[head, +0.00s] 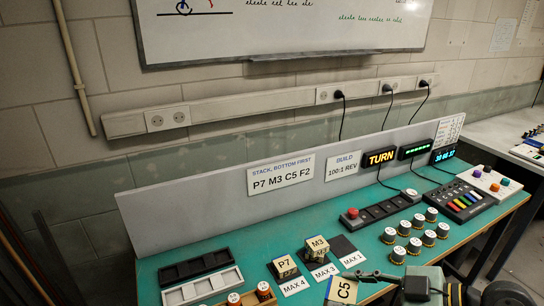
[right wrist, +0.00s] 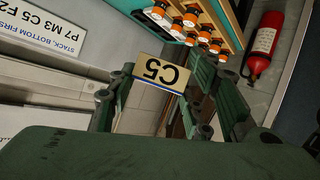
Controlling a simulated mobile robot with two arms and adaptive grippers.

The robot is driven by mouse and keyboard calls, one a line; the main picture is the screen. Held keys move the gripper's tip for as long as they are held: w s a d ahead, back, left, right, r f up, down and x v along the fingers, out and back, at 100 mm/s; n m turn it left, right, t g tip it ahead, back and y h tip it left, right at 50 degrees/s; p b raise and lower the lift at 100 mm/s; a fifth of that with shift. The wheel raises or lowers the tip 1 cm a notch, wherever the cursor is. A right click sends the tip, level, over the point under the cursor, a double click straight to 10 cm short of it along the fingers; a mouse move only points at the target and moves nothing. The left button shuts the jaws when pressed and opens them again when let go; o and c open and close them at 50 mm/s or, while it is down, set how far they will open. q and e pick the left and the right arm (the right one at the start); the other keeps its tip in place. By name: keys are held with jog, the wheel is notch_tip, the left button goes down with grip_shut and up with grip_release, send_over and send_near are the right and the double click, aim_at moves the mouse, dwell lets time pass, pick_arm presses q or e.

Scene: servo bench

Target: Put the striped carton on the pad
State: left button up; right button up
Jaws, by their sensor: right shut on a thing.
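A tan carton marked C5 (head: 342,290) is at the bottom of the head view, and its blue stripe along one edge shows on the carton (right wrist: 160,76) in the right wrist view. My right gripper (head: 376,287) is shut on it, with green fingers on both sides. A carton marked P7 (head: 285,266) stands by the label MAX 4, and one marked M3 (head: 317,246) by the label MAX 3. A dark pad (head: 343,246) behind the label MAX 1 (head: 353,259) is bare. My left gripper is not in view.
Several round white-topped parts (head: 398,255) stand right of the pads. Two trays, one black (head: 194,267) and one white (head: 203,288), lie at the left. A grey panel (head: 220,210) with signs bounds the back of the green bench. A red extinguisher (right wrist: 262,52) shows beyond the bench.

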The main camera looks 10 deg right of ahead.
jog(key=w+d+m+t+h, duration=0.1)
jog(key=w+d+m+h, duration=0.2)
jog(key=w, duration=0.5)
jog(key=w+d+f+m+t+h, duration=0.1)
jog(key=w+d+m+t+h, duration=0.1)
jog(key=w+d, duration=0.3)
jog(key=w+d+f+m+t+h, duration=0.1)
jog(key=w+d+m+h, duration=0.3)
jog(key=w, duration=0.8)
jog(key=shift+w+d+f+m+t+h, duration=0.15)
jog(key=shift+w+f+m+t+h, duration=0.15)
jog(key=shift+m+t, duration=0.35)
jog(key=p, duration=0.3)
send_over(317, 248)
notch_tip(317, 248, down, 7)
jog(key=shift+d+r, duration=0.1)
jog(key=shift+r, duration=0.1)
jog(key=shift+f, duration=0.2)
notch_tip(317, 248, down, 2)
jog(key=shift+f+p, duration=0.1)
jog(key=shift+p, duration=0.35)
jog(key=shift+f+p, duration=0.3)
jog(key=shift+p, duration=0.1)
jog(key=shift+f, duration=0.35)
